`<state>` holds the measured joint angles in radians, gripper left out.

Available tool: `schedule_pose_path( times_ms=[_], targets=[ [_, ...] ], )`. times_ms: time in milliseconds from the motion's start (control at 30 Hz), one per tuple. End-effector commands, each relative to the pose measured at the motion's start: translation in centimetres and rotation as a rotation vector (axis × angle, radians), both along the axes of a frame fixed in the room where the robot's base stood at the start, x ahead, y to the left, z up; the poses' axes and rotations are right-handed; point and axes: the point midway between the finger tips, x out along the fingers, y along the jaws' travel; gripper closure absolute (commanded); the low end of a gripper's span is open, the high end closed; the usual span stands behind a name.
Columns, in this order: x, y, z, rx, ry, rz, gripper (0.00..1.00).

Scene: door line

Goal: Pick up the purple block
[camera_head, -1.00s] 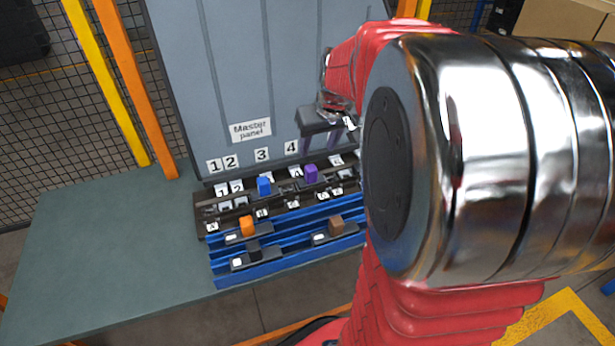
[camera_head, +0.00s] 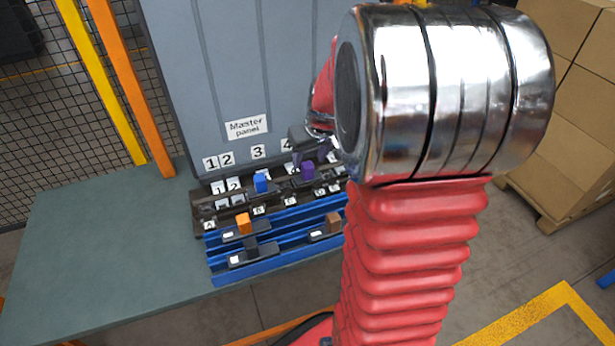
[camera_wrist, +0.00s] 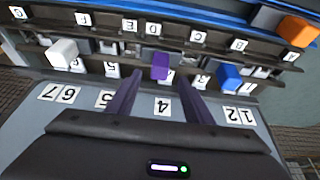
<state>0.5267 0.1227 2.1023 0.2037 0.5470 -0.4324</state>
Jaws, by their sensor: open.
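The purple block (camera_head: 308,170) stands upright in the dark slotted rack near the card 4. In the wrist view the purple block (camera_wrist: 160,67) sits just beyond and between the fingertips. My gripper (camera_wrist: 152,82) is open, one dark purple finger on each side of the block's line, with nothing held. In the head view my gripper (camera_head: 312,157) is just above the block, partly hidden by my arm.
A blue block (camera_head: 261,183) stands left of the purple one; a white block (camera_wrist: 62,53) shows in the wrist view. An orange block (camera_head: 244,223), a black block (camera_head: 251,246) and a brown block (camera_head: 333,222) sit on the blue rails. The grey Master panel (camera_head: 215,60) rises behind.

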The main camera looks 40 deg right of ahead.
Motion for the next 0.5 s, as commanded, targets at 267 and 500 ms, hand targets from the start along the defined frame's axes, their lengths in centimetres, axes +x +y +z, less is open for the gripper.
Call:
schedule_pose_path(
  times_ms=[267,500],
  targets=[
    [0.5,-0.2,-1.6,0.001,0.003,0.000,0.53],
    [1.5,-0.5,-4.2,0.001,0.002,-0.001,0.53]
  ],
)
